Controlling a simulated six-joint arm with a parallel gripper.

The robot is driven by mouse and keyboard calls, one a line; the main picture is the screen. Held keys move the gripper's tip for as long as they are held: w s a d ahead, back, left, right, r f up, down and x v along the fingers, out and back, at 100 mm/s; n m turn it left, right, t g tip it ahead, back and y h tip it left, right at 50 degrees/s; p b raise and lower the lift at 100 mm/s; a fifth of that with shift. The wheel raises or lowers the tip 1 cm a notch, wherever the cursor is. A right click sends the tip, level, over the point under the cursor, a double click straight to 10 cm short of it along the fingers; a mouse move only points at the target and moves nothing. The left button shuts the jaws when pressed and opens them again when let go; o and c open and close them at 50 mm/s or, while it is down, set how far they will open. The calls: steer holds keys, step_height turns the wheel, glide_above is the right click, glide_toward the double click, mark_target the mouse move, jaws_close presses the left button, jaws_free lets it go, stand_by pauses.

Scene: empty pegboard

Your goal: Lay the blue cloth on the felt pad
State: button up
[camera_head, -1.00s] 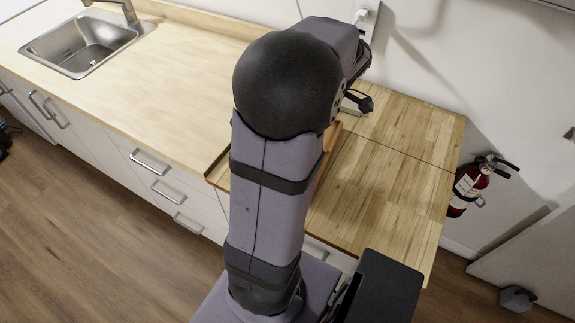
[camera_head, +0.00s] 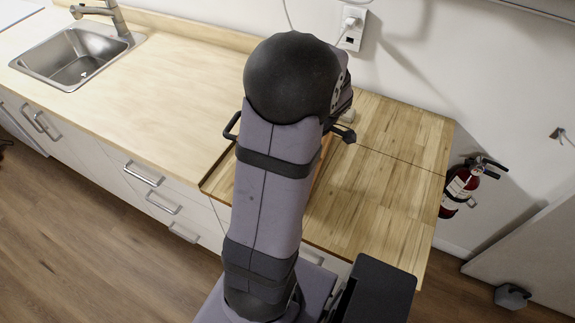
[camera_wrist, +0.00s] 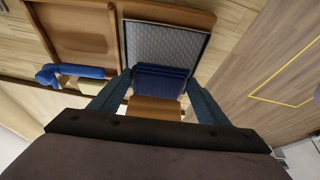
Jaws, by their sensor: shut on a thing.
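In the wrist view, my gripper (camera_wrist: 158,77) is shut on the blue cloth (camera_wrist: 160,82), a dark blue folded piece spanning between the fingers. Behind it lies the grey, textured felt pad (camera_wrist: 166,42) in the right part of a brown wooden tray (camera_wrist: 116,35). The cloth overlaps the pad's near end in this view; I cannot tell whether it touches it. In the head view my arm hides the cloth, the pad and most of the gripper.
A brighter blue object (camera_wrist: 72,72) lies left of the gripper, beside a pale piece. The wooden counter (camera_head: 390,190) is clear to the right. A sink (camera_head: 80,60) is at the far left, and a fire extinguisher (camera_head: 458,188) hangs on the wall at right.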

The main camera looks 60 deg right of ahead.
steer(key=shift+f+p, duration=0.35)
steer(key=shift+f, duration=1.55)
steer(key=shift+f, duration=0.15)
steer(key=o, duration=1)
steer(key=shift+o, duration=0.2)
steer(key=shift+r, duration=0.25)
steer(key=b+v, duration=0.2)
steer(key=v, duration=1)
steer(key=shift+f, duration=0.1)
